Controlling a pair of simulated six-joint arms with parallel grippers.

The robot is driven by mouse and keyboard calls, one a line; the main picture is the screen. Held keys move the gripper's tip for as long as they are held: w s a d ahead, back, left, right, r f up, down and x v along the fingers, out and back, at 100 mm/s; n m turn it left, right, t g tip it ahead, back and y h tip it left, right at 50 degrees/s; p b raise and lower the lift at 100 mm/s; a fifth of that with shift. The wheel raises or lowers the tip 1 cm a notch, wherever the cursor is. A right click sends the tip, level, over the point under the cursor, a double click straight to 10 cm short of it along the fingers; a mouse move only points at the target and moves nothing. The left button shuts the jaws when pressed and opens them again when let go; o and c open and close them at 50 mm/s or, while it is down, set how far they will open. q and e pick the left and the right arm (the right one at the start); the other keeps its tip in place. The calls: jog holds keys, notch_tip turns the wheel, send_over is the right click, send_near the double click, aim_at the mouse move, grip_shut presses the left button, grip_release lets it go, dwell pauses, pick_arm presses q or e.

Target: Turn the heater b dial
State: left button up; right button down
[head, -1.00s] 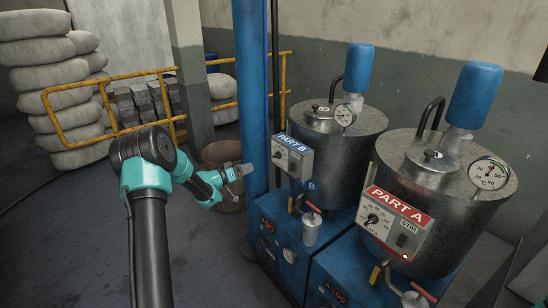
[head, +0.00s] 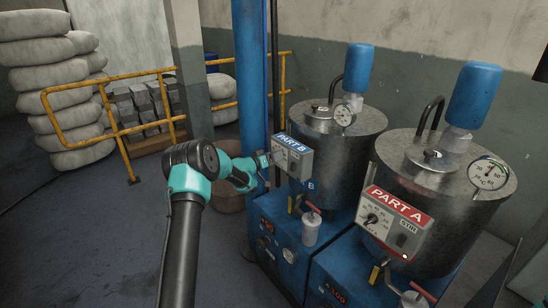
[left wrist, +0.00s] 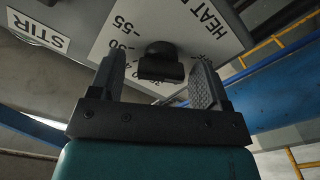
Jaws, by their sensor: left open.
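The heater B dial (left wrist: 163,60) is a black knob on a light panel marked with a temperature scale, seen in the left wrist view. Its panel is the PART B control box (head: 291,157) on the far tank in the head view. My left gripper (left wrist: 159,78) is open, with one finger on each side of the dial. I cannot tell whether the fingers touch it. In the head view my left gripper (head: 268,160) is at the left face of the PART B box and hides its dial. My right gripper is not in view.
The PART A box (head: 394,222) and its tank (head: 435,190) stand to the right. A blue post (head: 250,75) rises just behind my left gripper. A yellow rail (head: 110,80) is at the back left. The floor at the left is clear.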

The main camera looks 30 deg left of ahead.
pick_arm(q)
jog(key=shift+w+d, duration=0.1)
jog(key=shift+w, duration=0.1)
jog(key=c, duration=0.9)
